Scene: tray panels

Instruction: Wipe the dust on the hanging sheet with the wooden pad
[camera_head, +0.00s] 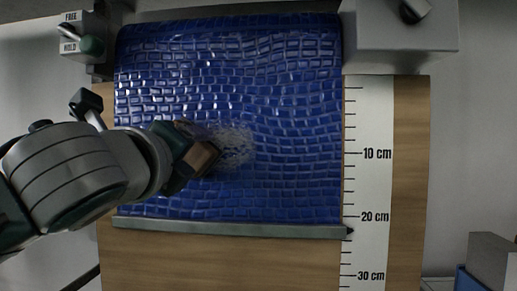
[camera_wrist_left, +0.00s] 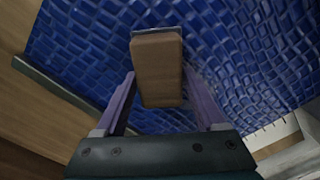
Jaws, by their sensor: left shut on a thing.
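The hanging sheet (camera_head: 285,110) is glossy blue with a brick-like pattern and hangs in front of a wooden board. A pale grey patch of dust (camera_head: 236,145) lies near its middle, just right of my left gripper (camera_head: 197,150). The gripper is shut on the wooden pad (camera_head: 204,157), a brown block. In the left wrist view the pad (camera_wrist_left: 157,68) sits between the two purple fingers, its far end with a grey edge at the blue sheet (camera_wrist_left: 230,45). I cannot tell whether it touches the sheet. My right gripper is not in view.
A grey bar (camera_head: 230,228) runs along the sheet's lower edge. A white ruler (camera_head: 368,180) marked in centimetres is right of the sheet. A grey box (camera_head: 400,40) is at the upper right, and a FREE/HOLD switch (camera_head: 80,40) at the upper left.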

